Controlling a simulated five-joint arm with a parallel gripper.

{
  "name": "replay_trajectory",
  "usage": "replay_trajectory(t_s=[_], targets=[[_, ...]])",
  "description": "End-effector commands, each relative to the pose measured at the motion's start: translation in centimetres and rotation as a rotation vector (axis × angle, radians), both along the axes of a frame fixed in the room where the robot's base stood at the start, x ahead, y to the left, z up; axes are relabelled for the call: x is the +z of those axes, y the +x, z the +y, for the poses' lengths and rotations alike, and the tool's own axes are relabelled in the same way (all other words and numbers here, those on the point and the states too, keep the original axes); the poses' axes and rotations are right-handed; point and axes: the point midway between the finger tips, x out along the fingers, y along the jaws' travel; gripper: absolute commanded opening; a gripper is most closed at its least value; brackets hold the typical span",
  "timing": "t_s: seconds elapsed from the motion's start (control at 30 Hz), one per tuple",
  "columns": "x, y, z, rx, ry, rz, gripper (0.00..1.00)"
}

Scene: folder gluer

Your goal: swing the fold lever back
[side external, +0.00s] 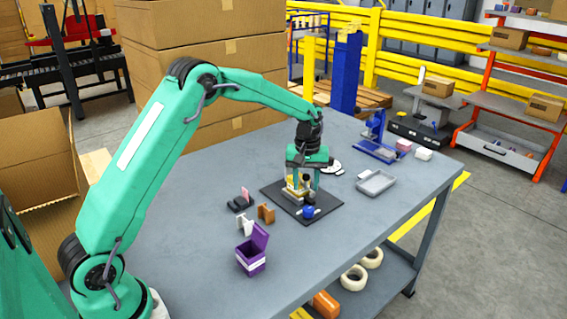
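The folder gluer (296,195), a small cream-yellow fixture with dark parts and a blue round part (308,212) at its front, stands on a black base plate (278,201) in the middle of the grey table. My gripper (304,184) reaches down over the fixture from above. I cannot make out a clear grasp. The fold lever is too small and too much covered by my gripper to tell its angle; a dark upright piece shows between the fingers.
The table's front left is clear.

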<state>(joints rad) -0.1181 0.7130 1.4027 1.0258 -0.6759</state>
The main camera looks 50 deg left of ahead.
Motion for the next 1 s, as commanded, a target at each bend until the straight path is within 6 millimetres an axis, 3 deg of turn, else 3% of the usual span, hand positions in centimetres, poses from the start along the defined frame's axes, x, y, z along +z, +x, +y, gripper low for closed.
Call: replay_trajectory(t_s=[0.17,0.37,0.73,1.0], targets=[[0.0,0.0,0.0,0.0,0.0,0.0,0.4],[0.0,0.0,0.0,0.0,0.0,0.0,0.01],[0.0,0.3,-0.1,0.015,0.0,-0.001,0.0],[0.0,1.6,-0.5,0.103,0.0,-0.001,0.0]])
